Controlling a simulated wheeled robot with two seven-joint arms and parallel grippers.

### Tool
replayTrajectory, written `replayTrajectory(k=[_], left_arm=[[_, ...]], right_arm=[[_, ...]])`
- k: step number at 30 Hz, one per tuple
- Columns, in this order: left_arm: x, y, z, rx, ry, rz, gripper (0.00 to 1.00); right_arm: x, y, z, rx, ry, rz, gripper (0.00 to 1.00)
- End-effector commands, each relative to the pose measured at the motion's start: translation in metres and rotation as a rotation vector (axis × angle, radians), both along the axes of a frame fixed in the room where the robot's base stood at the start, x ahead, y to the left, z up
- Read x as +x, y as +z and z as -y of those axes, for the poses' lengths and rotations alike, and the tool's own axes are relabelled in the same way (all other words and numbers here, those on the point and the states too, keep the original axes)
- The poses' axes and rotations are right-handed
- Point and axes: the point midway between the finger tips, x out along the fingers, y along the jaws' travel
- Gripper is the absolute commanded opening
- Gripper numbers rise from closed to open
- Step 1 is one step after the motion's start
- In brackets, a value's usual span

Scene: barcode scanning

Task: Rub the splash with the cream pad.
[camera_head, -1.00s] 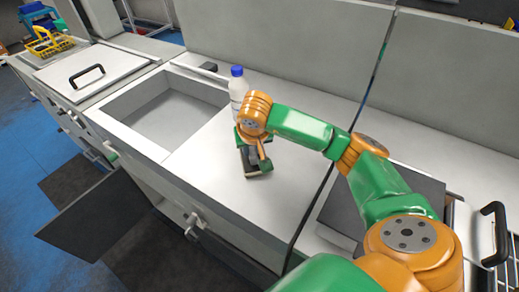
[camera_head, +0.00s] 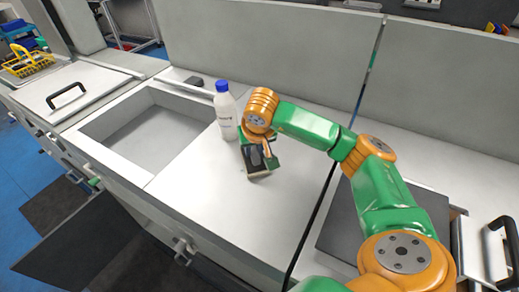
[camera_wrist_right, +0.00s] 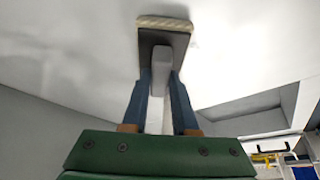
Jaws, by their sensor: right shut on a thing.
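My right gripper (camera_head: 262,157) is shut on the handle of a scrubbing pad (camera_head: 257,175), low over the white counter, right of and in front of the bottle. In the right wrist view the pad's cream edge (camera_wrist_right: 165,23) shows beyond its dark backing plate, with the pale handle between the fingers (camera_wrist_right: 160,88). The pad is at or very near the counter surface; I cannot tell if it presses on it. Faint glossy streaks (camera_wrist_right: 45,72) show on the white surface in the wrist view and may be the splash. No clear splash shows in the head view. My left gripper is out of view.
A white bottle (camera_head: 227,115) with a blue cap stands close left of my right gripper. A sunken basin (camera_head: 150,122) lies further left, with a small dark object (camera_head: 194,82) behind it. A dark panel (camera_head: 345,228) lies right. The counter in front of the pad is clear.

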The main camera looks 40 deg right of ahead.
Motion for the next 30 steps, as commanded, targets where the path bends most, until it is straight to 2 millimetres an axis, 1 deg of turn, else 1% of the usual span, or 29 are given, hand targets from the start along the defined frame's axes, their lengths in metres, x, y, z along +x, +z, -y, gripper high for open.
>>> replayTrajectory(k=[2, 9, 16, 23, 30], left_arm=[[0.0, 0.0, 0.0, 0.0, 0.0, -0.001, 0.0], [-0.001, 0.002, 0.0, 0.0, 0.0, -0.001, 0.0], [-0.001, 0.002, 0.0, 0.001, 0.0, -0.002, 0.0], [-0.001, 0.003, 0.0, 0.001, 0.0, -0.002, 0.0], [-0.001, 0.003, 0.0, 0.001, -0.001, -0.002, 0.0]], right_arm=[[-0.001, 0.0, -0.002, 0.0, 0.0, 0.002, 0.0], [-0.011, -0.001, -0.028, 0.0, 0.004, 0.001, 0.0], [-0.016, -0.002, -0.04, 0.0, 0.002, 0.001, 0.0], [-0.026, -0.004, -0.064, 0.0, 0.004, 0.0, 0.0], [-0.028, -0.004, -0.067, 0.0, 0.002, -0.001, 0.0]])
